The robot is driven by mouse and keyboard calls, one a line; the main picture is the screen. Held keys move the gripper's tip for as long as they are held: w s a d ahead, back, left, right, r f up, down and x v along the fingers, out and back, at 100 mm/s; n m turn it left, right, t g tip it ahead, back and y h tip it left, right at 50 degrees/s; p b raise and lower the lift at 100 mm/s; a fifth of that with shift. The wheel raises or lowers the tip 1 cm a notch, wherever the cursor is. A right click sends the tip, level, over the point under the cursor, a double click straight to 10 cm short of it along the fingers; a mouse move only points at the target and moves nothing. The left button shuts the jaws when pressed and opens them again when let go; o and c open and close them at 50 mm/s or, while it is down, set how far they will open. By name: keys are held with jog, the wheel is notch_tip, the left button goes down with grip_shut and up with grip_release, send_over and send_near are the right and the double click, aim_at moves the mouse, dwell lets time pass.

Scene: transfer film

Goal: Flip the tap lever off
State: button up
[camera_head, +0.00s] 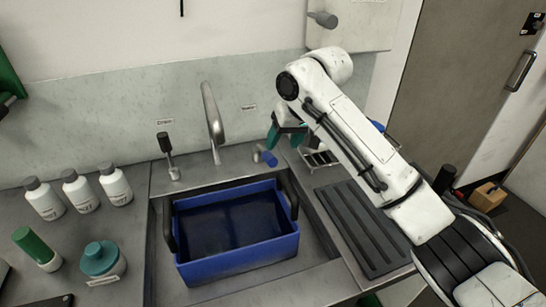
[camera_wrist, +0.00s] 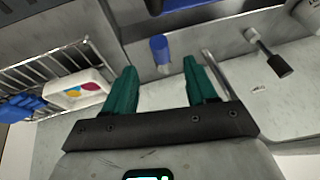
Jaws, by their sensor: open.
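A curved metal tap spout (camera_head: 213,118) rises behind the sink. To its right a lever with a blue handle (camera_head: 268,157) sits low on the counter. It also shows in the wrist view (camera_wrist: 160,49), a little beyond the fingertips and within the gap between them. A second lever with a black handle (camera_head: 165,145) stands upright to the left of the spout. My gripper (camera_head: 285,137) has teal fingers and is above and behind the blue lever. In the wrist view (camera_wrist: 160,68) the fingers are apart with nothing between them. I see no clear water stream from the spout.
A blue tub (camera_head: 240,252) with dark contents sits in the sink. A wire rack (camera_head: 319,158) stands right of the taps, holding a white box (camera_wrist: 77,90). A ribbed drainboard (camera_head: 362,228) lies below my arm. Several white bottles (camera_head: 79,191) stand left.

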aim_at(273, 158)
jog(key=x, duration=0.9)
grip_shut()
dwell(0.4)
